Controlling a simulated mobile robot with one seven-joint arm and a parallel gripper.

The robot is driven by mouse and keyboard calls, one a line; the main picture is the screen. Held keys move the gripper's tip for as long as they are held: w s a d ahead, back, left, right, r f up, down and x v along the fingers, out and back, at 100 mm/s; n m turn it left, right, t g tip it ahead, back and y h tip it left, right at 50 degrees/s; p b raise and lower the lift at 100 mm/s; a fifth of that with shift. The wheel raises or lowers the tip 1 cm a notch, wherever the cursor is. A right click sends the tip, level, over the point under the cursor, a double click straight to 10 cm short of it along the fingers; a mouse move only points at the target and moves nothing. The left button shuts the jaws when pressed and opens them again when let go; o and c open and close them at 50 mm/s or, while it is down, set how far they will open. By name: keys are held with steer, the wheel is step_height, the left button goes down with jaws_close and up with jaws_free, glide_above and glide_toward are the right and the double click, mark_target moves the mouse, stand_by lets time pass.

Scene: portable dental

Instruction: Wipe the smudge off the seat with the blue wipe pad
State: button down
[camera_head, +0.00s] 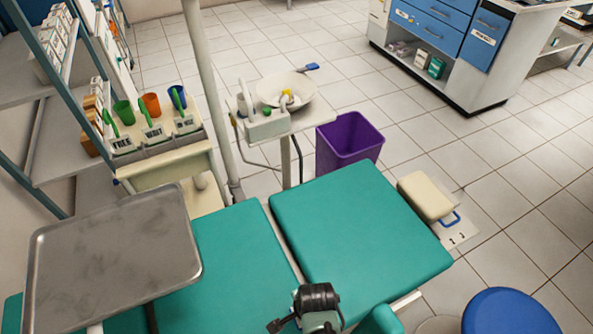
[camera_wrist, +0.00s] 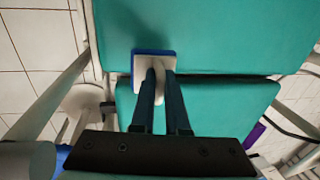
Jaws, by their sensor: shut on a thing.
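The blue wipe pad (camera_wrist: 140,60) has a pale top, a blue rim and a pale upright handle. My gripper (camera_wrist: 160,76) is shut on that handle in the wrist view. The pad is over the edge of the upper green cushion (camera_wrist: 235,35), beside the gap to the lower cushion (camera_wrist: 235,105). I cannot tell whether it touches the cushion. In the head view the green seat shows as a right section (camera_head: 360,240) and a left section (camera_head: 235,255). My arm covers part of its near edge, and the pad is hidden there. I make out no smudge in either view.
A metal tray (camera_head: 110,255) overhangs the chair at left. A basin (camera_head: 300,90) and a purple bin (camera_head: 347,140) stand behind the seat. A cream box-shaped pad (camera_head: 427,195) lies beyond its right side. A blue stool (camera_head: 508,312) is at lower right.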

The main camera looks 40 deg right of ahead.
steer(key=shift+r+p, duration=1.3)
steer(key=shift+r, duration=0.45)
